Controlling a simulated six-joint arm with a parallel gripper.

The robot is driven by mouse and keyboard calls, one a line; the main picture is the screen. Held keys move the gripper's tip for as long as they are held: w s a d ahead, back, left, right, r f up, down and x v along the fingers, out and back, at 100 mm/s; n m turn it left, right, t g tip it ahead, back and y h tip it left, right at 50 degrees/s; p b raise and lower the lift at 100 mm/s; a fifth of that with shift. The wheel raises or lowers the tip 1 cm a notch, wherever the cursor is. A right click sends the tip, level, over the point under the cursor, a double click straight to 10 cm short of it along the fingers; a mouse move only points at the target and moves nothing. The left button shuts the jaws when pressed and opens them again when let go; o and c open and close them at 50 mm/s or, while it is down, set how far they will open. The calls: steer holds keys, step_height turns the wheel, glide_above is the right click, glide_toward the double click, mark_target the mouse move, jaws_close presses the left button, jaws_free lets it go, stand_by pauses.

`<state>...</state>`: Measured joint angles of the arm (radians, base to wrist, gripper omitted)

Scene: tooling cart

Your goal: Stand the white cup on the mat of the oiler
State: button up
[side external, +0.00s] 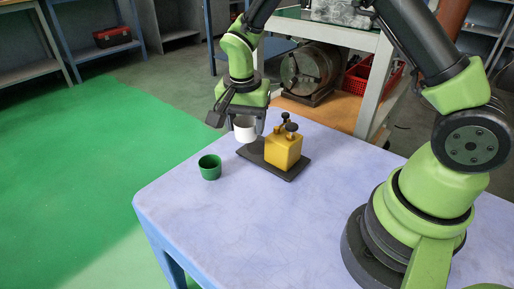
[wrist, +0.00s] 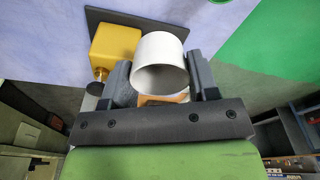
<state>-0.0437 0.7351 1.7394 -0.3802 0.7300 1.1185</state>
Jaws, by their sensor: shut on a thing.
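The white cup (side external: 245,130) is between the fingers of my gripper (side external: 246,118), which is shut on it. In the wrist view the cup (wrist: 160,62) shows its open mouth between the two dark fingers (wrist: 160,85). The oiler (side external: 283,150) is a yellow block with dark knobs on top; it stands on a dark mat (side external: 285,174). In the side view the cup is at the mat's left end, beside the oiler. I cannot tell whether the cup's base touches the mat. The wrist view also shows the oiler (wrist: 115,48) left of the cup and part of the mat (wrist: 110,15).
A green cup (side external: 210,168) stands on the pale blue table top (side external: 240,220), left of the mat and apart from it. The table's front area is clear. A shelf with a round metal chuck (side external: 311,70) and a red basket (side external: 372,79) stands behind the table.

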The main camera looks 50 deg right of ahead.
mark_target(260, 148)
steer(key=w+d+m+g, duration=0.25)
steer(key=d+m, duration=0.55)
steer(key=m, duration=0.9)
steer(key=shift+t+y, duration=0.3)
steer(key=shift+t, duration=0.05)
steer(key=f, duration=0.9)
steer(key=shift+w+a, duration=0.15)
steer(key=shift+a, duration=0.05)
steer(key=shift+f, duration=0.1)
steer(key=o, duration=0.9)
